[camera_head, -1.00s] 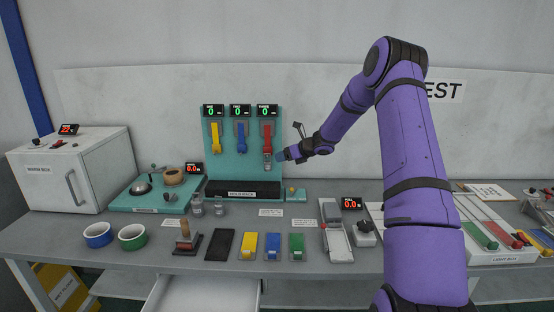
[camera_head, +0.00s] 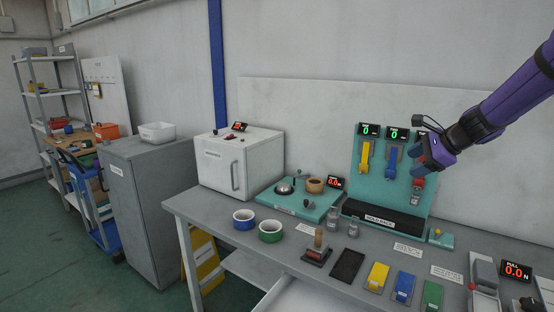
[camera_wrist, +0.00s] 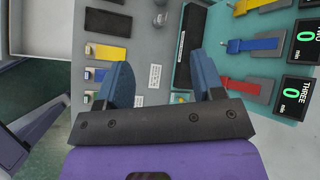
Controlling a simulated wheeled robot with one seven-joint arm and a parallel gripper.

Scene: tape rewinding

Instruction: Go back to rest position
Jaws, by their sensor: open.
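My gripper (camera_head: 428,156) is in front of the teal rack (camera_head: 377,190) at the right of the head view, close to the red tape (camera_head: 418,178) hanging there. I cannot tell from the head view whether it touches the tape. In the wrist view my gripper (camera_wrist: 165,85) shows two blue fingers spread apart with nothing between them. A yellow tape (camera_head: 365,157) and a blue tape (camera_head: 391,162) hang on the same rack, under small displays. In the wrist view the red tape (camera_wrist: 240,84) lies to the right of the fingers.
The bench holds a white box (camera_head: 240,165), blue (camera_head: 244,219) and green (camera_head: 271,231) bowls, a teal tray (camera_head: 298,205) and coloured blocks in front of the rack. A grey cabinet (camera_head: 155,205) stands left of the bench. Green floor (camera_head: 60,280) at left is open.

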